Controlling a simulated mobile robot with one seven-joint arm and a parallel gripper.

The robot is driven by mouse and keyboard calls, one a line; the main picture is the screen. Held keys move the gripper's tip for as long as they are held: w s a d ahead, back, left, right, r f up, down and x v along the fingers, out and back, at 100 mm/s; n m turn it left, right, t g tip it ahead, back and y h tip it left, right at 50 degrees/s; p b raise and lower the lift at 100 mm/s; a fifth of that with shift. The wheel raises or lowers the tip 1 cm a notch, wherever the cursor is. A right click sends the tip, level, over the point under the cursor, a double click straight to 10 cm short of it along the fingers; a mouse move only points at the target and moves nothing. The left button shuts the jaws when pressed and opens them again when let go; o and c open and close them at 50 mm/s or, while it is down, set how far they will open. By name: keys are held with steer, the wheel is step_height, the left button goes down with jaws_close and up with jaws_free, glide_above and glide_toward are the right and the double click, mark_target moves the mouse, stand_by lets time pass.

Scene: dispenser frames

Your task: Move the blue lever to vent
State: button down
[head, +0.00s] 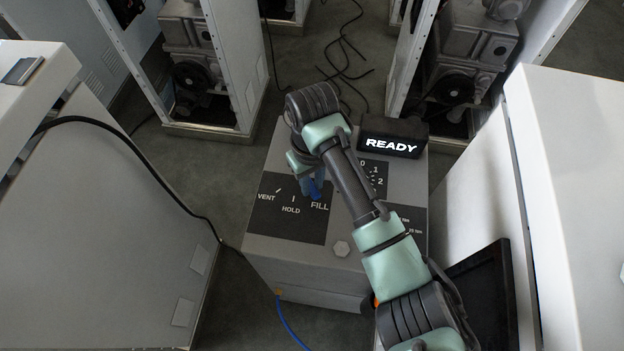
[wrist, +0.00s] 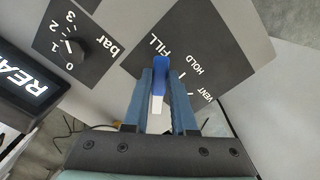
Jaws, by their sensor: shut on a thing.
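The blue lever (wrist: 160,72) shows in the wrist view between the two fingers of my gripper (wrist: 161,84), with a pale section below its blue part. My gripper is shut on it. The lever is beside the FILL label on a dark panel (head: 271,222) marked VENT, HOLD and FILL. In the head view my gripper (head: 312,187) is over the FILL side of this panel, and my arm partly hides the lever. VENT is at the panel's left and HOLD in the middle.
A lit READY display (head: 391,146) stands at the back right of the grey box (head: 300,258). A dial (wrist: 72,48) marked 0 to 3 bar lies beside the lever panel. White cabinets stand left and right (head: 575,170). The panel's VENT side is clear.

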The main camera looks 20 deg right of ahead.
steer(key=shift+a+r+p, duration=0.1)
steer(key=shift+a+p, duration=0.05)
steer(key=shift+p, duration=0.15)
steer(key=shift+a+r+m+p, duration=0.1)
steer(key=shift+a+m+p, duration=0.15)
steer(key=shift+m+p, duration=0.35)
steer(key=a+m+p, duration=0.1)
steer(key=m+p, duration=0.1)
steer(key=shift+w+a+p, duration=0.1)
steer(key=shift+a+p, duration=0.05)
steer(key=shift+p, duration=0.15)
steer(key=m+p, duration=0.1)
steer(key=a+m, duration=0.1)
steer(key=m, duration=0.1)
steer(key=w+a+m+p, duration=0.1)
steer(key=shift+m+p, duration=0.35)
steer(key=shift+m, duration=0.05)
steer(key=m, duration=0.1)
steer(key=w+a+m, duration=0.1)
steer(key=m, duration=0.2)
steer(key=shift+w+a+m, duration=0.3)
steer(key=shift+w+a, duration=0.05)
steer(key=shift+w+a+m, duration=0.15)
steer(key=shift+w+m, duration=0.3)
steer(key=shift+m, duration=0.4)
steer(key=shift+w+a+m, duration=0.1)
steer(key=shift+w+m, duration=0.3)
steer(key=shift+m, duration=0.45)
